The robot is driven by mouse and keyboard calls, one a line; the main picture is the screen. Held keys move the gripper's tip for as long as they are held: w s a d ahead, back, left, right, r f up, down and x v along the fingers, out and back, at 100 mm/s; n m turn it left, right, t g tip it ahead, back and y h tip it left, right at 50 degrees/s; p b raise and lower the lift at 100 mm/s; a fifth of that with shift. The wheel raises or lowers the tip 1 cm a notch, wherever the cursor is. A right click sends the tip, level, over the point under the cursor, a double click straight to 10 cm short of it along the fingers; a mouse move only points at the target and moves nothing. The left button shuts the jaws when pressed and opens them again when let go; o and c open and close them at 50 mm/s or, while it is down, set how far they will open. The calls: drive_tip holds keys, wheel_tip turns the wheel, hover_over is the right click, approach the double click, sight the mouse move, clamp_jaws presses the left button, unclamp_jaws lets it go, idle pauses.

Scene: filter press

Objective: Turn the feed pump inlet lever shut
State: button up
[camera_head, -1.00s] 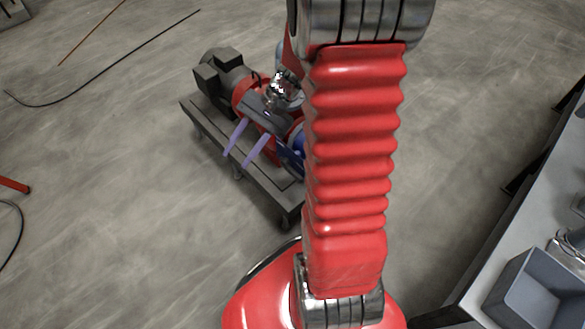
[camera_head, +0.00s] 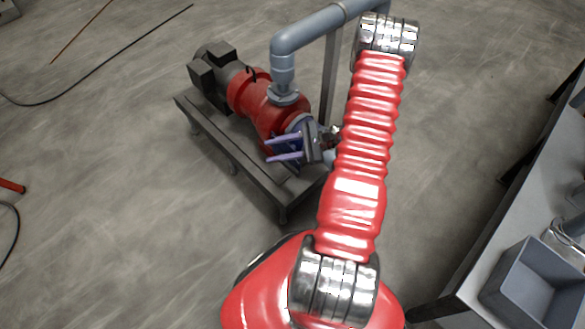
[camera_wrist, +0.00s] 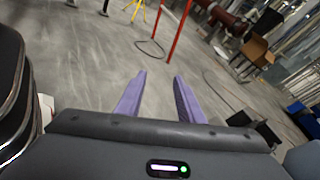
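The feed pump (camera_head: 262,105) is a red body with a dark grey motor on a low grey skid. A grey-blue pipe (camera_head: 310,28) rises from its top and runs to the right. My gripper (camera_head: 268,149) has two purple fingers, apart and empty, pointing left in front of the pump's near end. I cannot make out the inlet lever; my gripper and arm cover part of that end. In the wrist view my gripper (camera_wrist: 158,98) is open with only floor between the fingers.
A steel bench (camera_head: 480,275) with a grey bin (camera_head: 535,285) stands at the right. A dark hose (camera_head: 110,55) lies on the floor at the upper left. Open concrete floor lies left of the skid. The wrist view shows a red post (camera_wrist: 180,30) and a cardboard box (camera_wrist: 255,47).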

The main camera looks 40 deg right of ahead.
drive_tip(key=s+d+f+m+t+h, duration=0.4)
drive_tip(key=d+f+m+t, duration=0.25)
drive_tip(key=f, duration=0.55)
drive_tip(key=m+t+h, duration=0.2)
drive_tip(key=m+h, duration=0.5)
drive_tip(key=m, duration=0.1)
approach(291, 169)
drive_tip(key=s+f, duration=0.1)
drive_tip(key=s, duration=0.2)
drive_tip(key=shift+s+d, duration=0.15)
drive_tip(key=shift+d, duration=0.2)
drive_tip(key=shift+w+a, duration=0.2)
drive_tip(key=shift+w, duration=6.75)
clamp_jaws()
